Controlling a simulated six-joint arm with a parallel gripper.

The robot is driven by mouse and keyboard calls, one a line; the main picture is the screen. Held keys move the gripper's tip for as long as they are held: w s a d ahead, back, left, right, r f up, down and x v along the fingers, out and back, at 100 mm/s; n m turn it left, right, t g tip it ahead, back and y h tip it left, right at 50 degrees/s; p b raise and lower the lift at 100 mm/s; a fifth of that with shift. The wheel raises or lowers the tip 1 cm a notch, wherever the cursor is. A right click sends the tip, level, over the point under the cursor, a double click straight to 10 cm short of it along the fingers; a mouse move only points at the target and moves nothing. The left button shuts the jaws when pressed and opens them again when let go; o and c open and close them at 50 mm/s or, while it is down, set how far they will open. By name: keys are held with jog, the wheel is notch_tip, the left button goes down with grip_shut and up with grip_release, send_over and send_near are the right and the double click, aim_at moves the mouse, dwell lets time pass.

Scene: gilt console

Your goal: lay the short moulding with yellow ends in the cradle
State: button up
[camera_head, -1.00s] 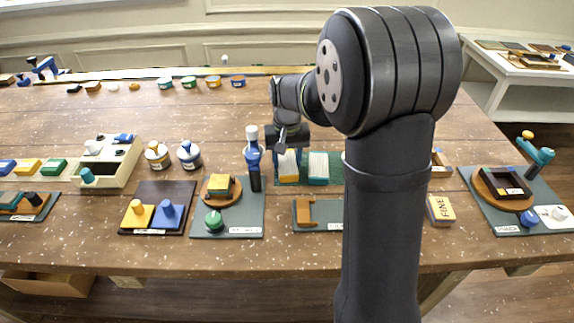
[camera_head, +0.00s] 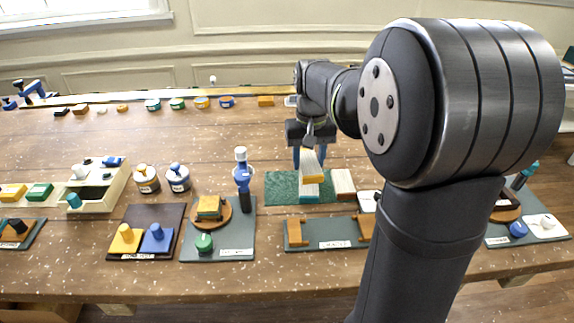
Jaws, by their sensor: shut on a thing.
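My gripper (camera_head: 311,168) points down over the green mat and is shut on the short moulding with yellow ends (camera_head: 312,164). The moulding is a pale bar; its yellow near end faces the camera. It appears held above the mat, in front of a teal-ended moulding (camera_head: 309,196) that it partly hides. The cradle (camera_head: 333,243) is a grey-green labelled base near the table's front edge, with an orange-brown support at each end. Nothing lies across the supports. My arm partly hides its right end.
A red-brown-ended moulding (camera_head: 343,183) lies on the green mat (camera_head: 283,185). Left of the cradle stand a blue upright tool (camera_head: 242,178) and a base with a round wooden plate and green knob (camera_head: 204,243). My arm hides much of the right side.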

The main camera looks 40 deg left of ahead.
jog(key=shift+w+d+r, duration=0.3)
jog(key=shift+d+r, duration=0.05)
jog(key=shift+d, duration=0.2)
jog(key=shift+w+d+r, duration=0.25)
jog(key=shift+d+r, duration=0.1)
jog(key=shift+d, duration=0.15)
jog(key=n, duration=1.7)
send_near(327, 232)
jog(key=shift+f, duration=3)
jog(key=shift+f, duration=0.25)
jog(key=o, duration=1.1)
jog(key=shift+c, duration=0.2)
